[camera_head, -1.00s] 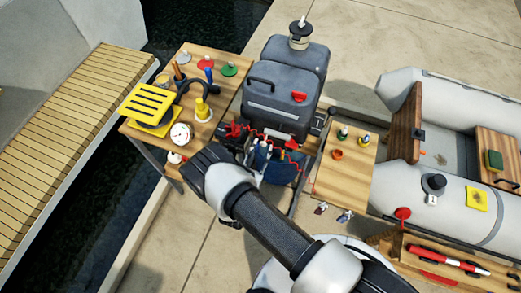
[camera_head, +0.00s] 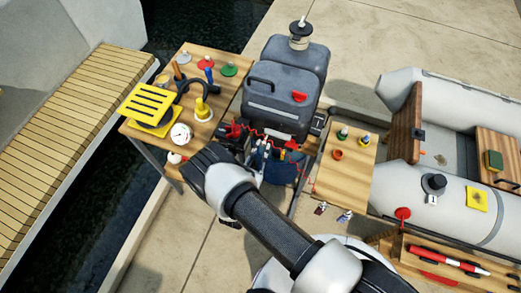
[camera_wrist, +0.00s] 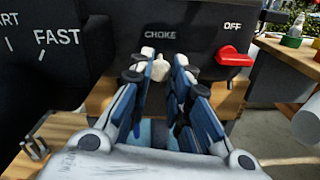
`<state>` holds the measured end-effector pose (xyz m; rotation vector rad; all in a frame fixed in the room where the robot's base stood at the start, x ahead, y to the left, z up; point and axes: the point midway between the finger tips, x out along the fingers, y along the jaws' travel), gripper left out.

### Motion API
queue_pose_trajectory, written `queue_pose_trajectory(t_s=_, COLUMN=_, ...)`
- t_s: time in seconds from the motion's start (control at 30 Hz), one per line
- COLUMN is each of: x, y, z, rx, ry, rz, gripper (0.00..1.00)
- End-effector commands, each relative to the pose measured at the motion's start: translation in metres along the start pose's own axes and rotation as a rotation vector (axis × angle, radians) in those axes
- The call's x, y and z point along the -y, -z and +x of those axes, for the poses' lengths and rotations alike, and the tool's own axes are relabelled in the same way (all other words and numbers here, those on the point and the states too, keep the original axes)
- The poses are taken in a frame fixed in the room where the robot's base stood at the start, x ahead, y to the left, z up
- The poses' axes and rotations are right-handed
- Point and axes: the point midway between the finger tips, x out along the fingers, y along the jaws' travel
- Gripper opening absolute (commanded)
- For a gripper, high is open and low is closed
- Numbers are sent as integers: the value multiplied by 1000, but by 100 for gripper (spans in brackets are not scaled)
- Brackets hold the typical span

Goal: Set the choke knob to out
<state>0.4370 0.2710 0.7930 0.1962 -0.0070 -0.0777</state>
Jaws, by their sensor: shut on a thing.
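The choke knob (camera_wrist: 160,64) is a small pale knob below the CHOKE label on the dark motor panel in the wrist view. My gripper (camera_wrist: 163,70) is shut on it, with the blue-and-grey fingers on either side. The fingers hide much of the knob, and how far it stands out from the panel is hard to tell. In the head view my gripper is at the front of the dark outboard motor (camera_head: 285,90), and the knob cannot be made out there.
A red switch (camera_wrist: 235,57) under an OFF label is right of the knob. FAST lettering (camera_wrist: 57,37) marks a dark part at left. A wooden table (camera_head: 215,100) with several items stands left of the motor, and a smaller one (camera_head: 345,180) stands right.

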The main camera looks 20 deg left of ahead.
Motion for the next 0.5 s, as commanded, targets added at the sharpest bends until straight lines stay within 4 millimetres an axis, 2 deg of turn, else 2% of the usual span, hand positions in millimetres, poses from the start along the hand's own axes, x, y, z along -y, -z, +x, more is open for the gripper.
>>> queue_pose_trajectory(t_s=0.23, x=1, y=1, z=31, rx=3, ry=5, rz=2, gripper=0)
queue_pose_trajectory(t_s=0.5, x=-1, y=-1, z=34, rx=3, ry=2, rz=4, gripper=0)
